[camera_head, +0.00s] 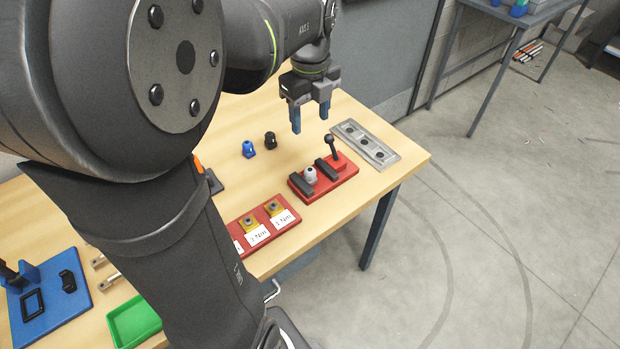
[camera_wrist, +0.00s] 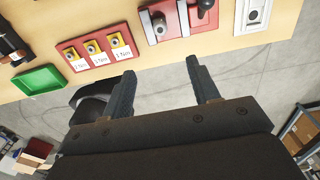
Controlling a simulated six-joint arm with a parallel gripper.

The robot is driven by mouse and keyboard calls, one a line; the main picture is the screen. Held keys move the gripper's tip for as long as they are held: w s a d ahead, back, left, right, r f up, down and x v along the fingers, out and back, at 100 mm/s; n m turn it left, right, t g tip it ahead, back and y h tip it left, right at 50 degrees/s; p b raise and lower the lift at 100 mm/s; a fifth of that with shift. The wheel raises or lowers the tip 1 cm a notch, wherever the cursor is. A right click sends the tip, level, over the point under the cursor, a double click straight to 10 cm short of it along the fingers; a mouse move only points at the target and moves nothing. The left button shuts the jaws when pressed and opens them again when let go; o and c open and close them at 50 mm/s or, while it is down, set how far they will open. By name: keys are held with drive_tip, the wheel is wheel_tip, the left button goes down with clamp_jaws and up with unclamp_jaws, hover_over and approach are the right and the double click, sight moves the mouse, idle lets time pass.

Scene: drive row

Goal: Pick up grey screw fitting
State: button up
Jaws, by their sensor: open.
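A light grey screw fitting (camera_head: 310,174) sits upright between two dark jaws on a red fixture (camera_head: 343,180) near the right end of the wooden table. In the wrist view the grey fitting (camera_wrist: 159,27) shows near the top edge, on the red fixture (camera_wrist: 176,31). My gripper (camera_head: 310,117) is open and empty, with its blue fingers pointing down. It hangs above the table, behind and well above the fixture. In the wrist view my gripper (camera_wrist: 165,78) shows two spread fingers with nothing between them, apart from the fitting.
A black lever (camera_head: 333,148) stands at the fixture's right end. A grey plate with holes (camera_head: 385,156) lies beyond it. Blue (camera_head: 248,149) and black (camera_head: 270,140) fittings stand behind. A red labelled rack (camera_head: 287,226) is at the left, then a green tray (camera_head: 135,322). The table ends just past the plate.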

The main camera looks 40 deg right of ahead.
drive_tip(key=n, duration=1.9)
approach(309, 170)
drive_tip(key=f, duration=0.5)
drive_tip(key=shift+s+f, duration=0.2)
drive_tip(key=shift+s, duration=0.05)
drive_tip(key=shift+w+f, duration=0.15)
drive_tip(key=shift+f, duration=1.45)
drive_tip(key=shift+w+f, duration=0.1)
drive_tip(key=shift+f, duration=1.45)
drive_tip(key=c, duration=1.1)
drive_tip(key=shift+c, duration=0.2)
drive_tip(key=shift+r, duration=0.1)
